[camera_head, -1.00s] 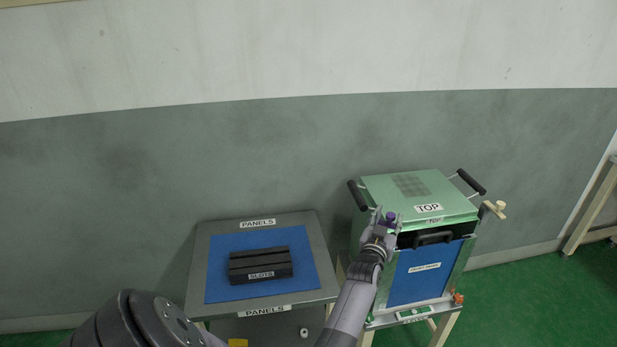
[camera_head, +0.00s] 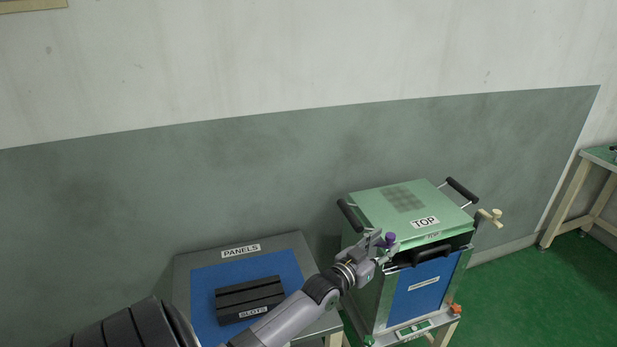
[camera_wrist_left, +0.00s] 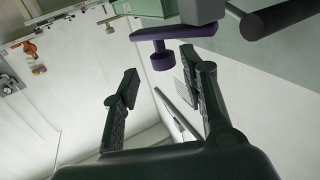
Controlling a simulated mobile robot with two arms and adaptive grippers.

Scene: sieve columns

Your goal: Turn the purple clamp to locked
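The purple clamp (camera_head: 390,239) sits at the upper left front edge of the green-topped box (camera_head: 375,200). In the left wrist view the clamp (camera_wrist_left: 180,31) is a purple bar with a rounded knob hanging from its left end. My left gripper (camera_head: 375,243) is close to the clamp on its left side. In the left wrist view my left gripper (camera_wrist_left: 160,85) has its two fingers spread, with nothing between them. The knob shows just past the fingertips, in line with the gap; I cannot tell whether they touch. My right gripper is not in view.
The box has black side handles (camera_head: 461,191), a black front handle (camera_head: 432,256), a blue front panel (camera_head: 420,288), a cream clamp (camera_head: 490,216) and an orange clamp (camera_head: 456,309). A grey panels table (camera_head: 185,275) with a black slotted block (camera_head: 249,300) stands to the left.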

